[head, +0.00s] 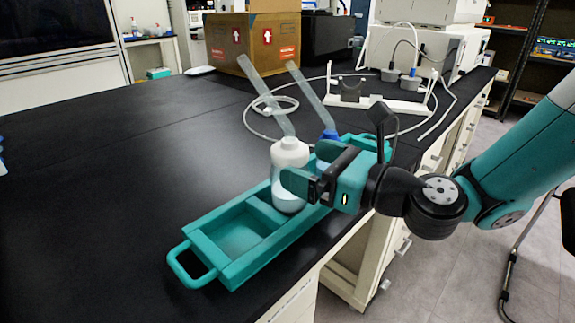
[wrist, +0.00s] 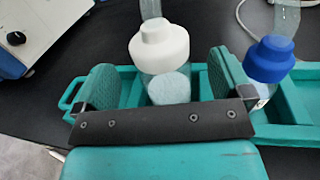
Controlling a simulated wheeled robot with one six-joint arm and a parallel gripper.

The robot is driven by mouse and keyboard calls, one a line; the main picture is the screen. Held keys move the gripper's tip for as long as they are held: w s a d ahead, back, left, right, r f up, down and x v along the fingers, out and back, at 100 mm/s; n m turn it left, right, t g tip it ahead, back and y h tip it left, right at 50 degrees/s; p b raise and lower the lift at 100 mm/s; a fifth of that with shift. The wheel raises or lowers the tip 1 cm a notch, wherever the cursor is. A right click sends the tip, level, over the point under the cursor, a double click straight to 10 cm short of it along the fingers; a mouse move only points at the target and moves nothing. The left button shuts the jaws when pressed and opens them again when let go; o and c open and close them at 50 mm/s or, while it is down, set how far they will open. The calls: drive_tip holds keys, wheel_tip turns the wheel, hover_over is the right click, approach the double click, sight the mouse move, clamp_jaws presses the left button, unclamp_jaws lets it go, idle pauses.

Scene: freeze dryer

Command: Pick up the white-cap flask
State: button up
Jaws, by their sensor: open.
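The white-cap flask (head: 289,172) stands upright in the teal tray (head: 205,246) on the black bench. It is clear with whitish contents, and a clear tube rises from its cap. In the wrist view the white-cap flask (wrist: 159,46) is between the two open teal fingers, with a gap on each side. My gripper (head: 300,184) is open at the flask's right side in the head view. The blue-cap flask (head: 328,147) stands behind my gripper, partly hidden; in the wrist view the blue-cap flask (wrist: 268,62) is just right of the right finger.
A cardboard box (head: 255,42) stands at the back of the bench. A white stand (head: 375,98) and a loose white hose lie behind the tray. A white machine (head: 430,45) is at the back right. The bench left of the tray is clear.

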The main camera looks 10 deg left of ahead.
drive_tip(key=x, duration=0.4)
drive_tip(key=shift+a+f, duration=0.15)
drive_tip(key=shift+f, duration=0.15)
drive_tip(key=c, duration=1.3)
wheel_tip(320, 180, up, 32)
drive_tip(key=p, duration=1.9)
drive_tip(key=shift+f+p, duration=0.15)
drive_tip(key=shift+p, duration=0.25)
drive_tip(key=shift+c, duration=0.2)
